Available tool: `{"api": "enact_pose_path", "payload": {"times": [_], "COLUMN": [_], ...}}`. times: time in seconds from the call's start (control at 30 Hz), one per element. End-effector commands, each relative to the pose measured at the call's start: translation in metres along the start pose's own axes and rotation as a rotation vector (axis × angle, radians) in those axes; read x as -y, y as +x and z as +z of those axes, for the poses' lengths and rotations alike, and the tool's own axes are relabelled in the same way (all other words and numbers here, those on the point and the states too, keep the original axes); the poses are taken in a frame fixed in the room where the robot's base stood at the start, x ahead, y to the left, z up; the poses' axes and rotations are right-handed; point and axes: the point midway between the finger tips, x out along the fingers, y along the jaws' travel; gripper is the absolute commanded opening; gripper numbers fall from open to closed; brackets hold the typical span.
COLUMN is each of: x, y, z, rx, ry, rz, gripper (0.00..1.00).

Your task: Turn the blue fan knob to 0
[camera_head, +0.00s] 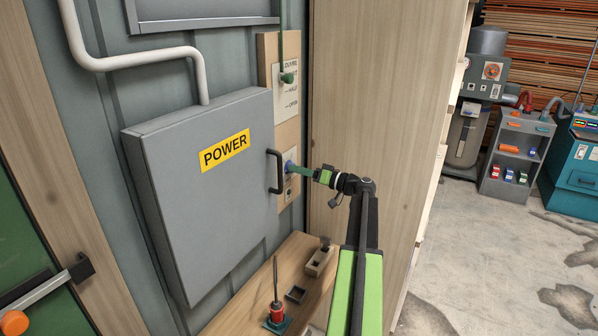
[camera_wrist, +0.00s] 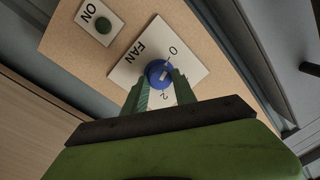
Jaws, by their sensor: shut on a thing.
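The blue fan knob (camera_wrist: 160,74) sits on a white plate (camera_wrist: 136,68) marked FAN, with a 0 above it and a 2 below it in the wrist view. A small white mark shows on the knob, but its exact setting is too small to read. My gripper (camera_wrist: 160,84) has its two green fingers on either side of the knob and is shut on it. In the head view the knob (camera_head: 289,165) shows just right of the power box's handle, with my gripper (camera_head: 294,169) reaching it from the right. The fingers hide part of the plate.
The grey POWER box (camera_head: 230,210) with its black handle (camera_head: 275,172) stands out close left of my gripper. A green louvre lever (camera_head: 288,78) is above.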

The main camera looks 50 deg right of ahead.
Motion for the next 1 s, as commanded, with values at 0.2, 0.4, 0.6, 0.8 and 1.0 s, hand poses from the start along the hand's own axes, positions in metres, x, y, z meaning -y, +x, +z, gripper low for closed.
{"api": "enact_pose_path", "payload": {"times": [0.2, 0.4, 0.6, 0.8, 1.0], "x": [0.000, 0.000, 0.000, -0.001, -0.001], "y": [0.000, 0.000, 0.000, -0.006, -0.047], "z": [0.001, 0.001, 0.000, 0.000, 0.001], "rx": [0.002, 0.002, 0.001, 0.000, -0.001], "ry": [-0.002, -0.001, 0.000, 0.000, 0.000], "rz": [0.000, 0.001, 0.001, 0.002, 0.003], "gripper": [0.00, 0.50, 0.54, 0.54, 0.54]}}
